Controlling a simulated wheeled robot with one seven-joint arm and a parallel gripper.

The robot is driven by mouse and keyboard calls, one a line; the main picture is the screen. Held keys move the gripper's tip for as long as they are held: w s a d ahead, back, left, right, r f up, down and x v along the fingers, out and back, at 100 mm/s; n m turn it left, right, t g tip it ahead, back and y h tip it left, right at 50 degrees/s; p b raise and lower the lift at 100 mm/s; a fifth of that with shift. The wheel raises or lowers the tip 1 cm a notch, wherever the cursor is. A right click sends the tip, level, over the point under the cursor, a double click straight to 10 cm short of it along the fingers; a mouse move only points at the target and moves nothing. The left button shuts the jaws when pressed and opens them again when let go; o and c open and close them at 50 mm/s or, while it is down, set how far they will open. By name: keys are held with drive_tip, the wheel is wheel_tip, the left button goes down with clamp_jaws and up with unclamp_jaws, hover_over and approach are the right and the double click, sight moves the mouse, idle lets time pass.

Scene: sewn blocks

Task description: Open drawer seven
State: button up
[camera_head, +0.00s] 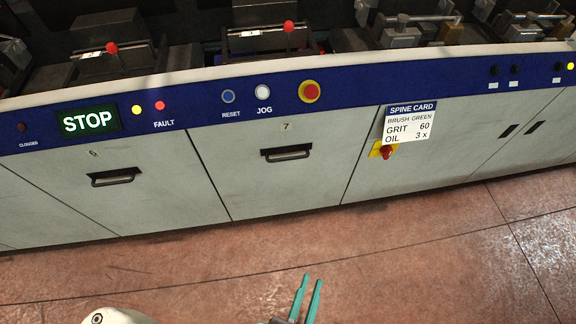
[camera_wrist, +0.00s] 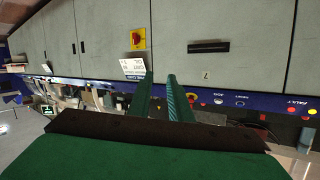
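Drawer seven (camera_head: 250,185) is a grey front panel marked 7 in the machine's lower body. It looks closed, flush with the panels beside it. Its dark recessed handle (camera_head: 286,154) sits near the top. In the wrist view, which is upside down, the drawer (camera_wrist: 225,25) and its handle (camera_wrist: 208,47) show beyond the fingers. My gripper (camera_head: 310,282) has teal fingers and is over the floor, in front of and apart from the drawer. The wrist view shows a gap between the fingertips of my gripper (camera_wrist: 157,80), with nothing between them.
Drawer 6 (camera_head: 150,200) is to the left, also closed. A red knob on a yellow plate (camera_head: 386,152) and a spine card (camera_head: 411,122) are on the panel to the right. A blue control strip (camera_head: 200,105) with buttons runs above. The reddish floor (camera_head: 200,270) in front is clear.

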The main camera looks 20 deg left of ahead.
drive_tip(key=w+a+f+m+y, duration=0.1)
drive_tip(key=w+a+f+m, duration=0.15)
drive_tip(key=w+f, duration=0.45)
drive_tip(key=m+g+y, duration=0.2)
drive_tip(key=m+y, duration=0.5)
drive_tip(key=m, duration=0.1)
approach(286, 158)
drive_tip(key=x, duration=0.9)
drive_tip(key=shift+w+f, duration=0.25)
drive_tip(key=shift+f, duration=0.1)
drive_tip(key=shift+w+a+f, duration=0.1)
drive_tip(key=shift+w, duration=0.1)
drive_tip(key=shift+a, duration=0.25)
drive_tip(key=shift+d, duration=0.1)
clamp_jaws()
